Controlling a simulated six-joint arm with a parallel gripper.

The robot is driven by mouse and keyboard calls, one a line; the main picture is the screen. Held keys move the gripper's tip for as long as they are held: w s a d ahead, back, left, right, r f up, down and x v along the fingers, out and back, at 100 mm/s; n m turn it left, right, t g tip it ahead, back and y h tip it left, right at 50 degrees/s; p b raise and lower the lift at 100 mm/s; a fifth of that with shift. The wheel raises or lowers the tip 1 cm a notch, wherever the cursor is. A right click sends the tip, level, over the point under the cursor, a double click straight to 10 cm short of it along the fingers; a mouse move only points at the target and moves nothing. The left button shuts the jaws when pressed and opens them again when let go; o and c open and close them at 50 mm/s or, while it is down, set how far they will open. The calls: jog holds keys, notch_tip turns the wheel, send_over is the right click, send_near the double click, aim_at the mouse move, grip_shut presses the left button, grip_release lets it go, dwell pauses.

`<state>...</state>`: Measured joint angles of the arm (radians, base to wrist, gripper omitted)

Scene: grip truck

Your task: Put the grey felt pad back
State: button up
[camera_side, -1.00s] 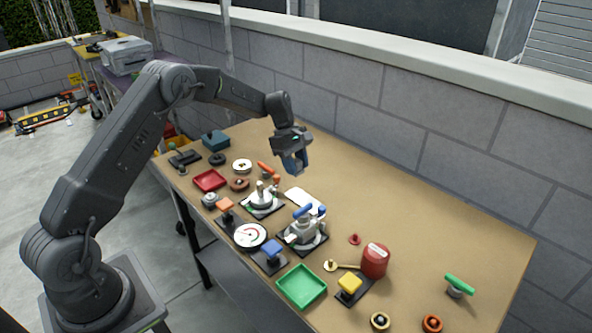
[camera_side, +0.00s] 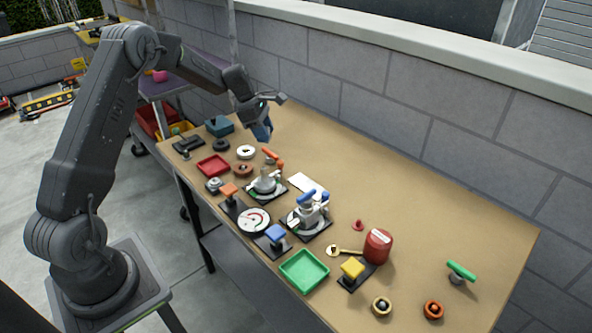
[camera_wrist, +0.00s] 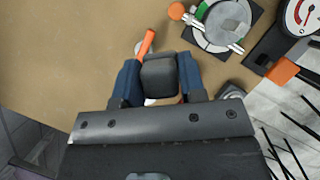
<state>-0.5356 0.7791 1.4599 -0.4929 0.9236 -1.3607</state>
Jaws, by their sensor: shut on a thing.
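My gripper (camera_wrist: 159,82) has blue fingers and is shut on a dark grey rounded block, which I take to be the grey felt pad (camera_wrist: 160,78). In the side view my gripper (camera_side: 262,131) hangs over the back left part of the workbench (camera_side: 440,235), above and behind the white ring (camera_side: 246,152). The held pad cannot be made out in the side view. In the wrist view the orange-handled item (camera_wrist: 146,42) lies just beyond the fingers.
A blue box (camera_side: 219,125), black ring (camera_side: 221,145), red tray (camera_side: 213,166) and brown ring (camera_side: 242,169) are nearby. Two valve fixtures (camera_side: 267,184) (camera_side: 309,213), a gauge (camera_side: 254,220) and green tray (camera_side: 304,270) fill the middle. The back right is mostly clear.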

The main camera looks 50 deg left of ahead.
jog(key=a+n, duration=0.1)
jog(key=a, duration=0.1)
send_over(299, 169)
jog(key=a, duration=0.1)
jog(key=shift+n+t, duration=0.3)
jog(key=shift+n, duration=0.1)
jog(key=f, duration=0.6)
jog(key=shift+s+f, duration=0.25)
jog(key=shift+s, duration=0.15)
jog(key=shift+f, duration=2)
jog(key=shift+f, duration=0.2)
jog(key=o, duration=0.8)
jog(key=shift+o, duration=0.2)
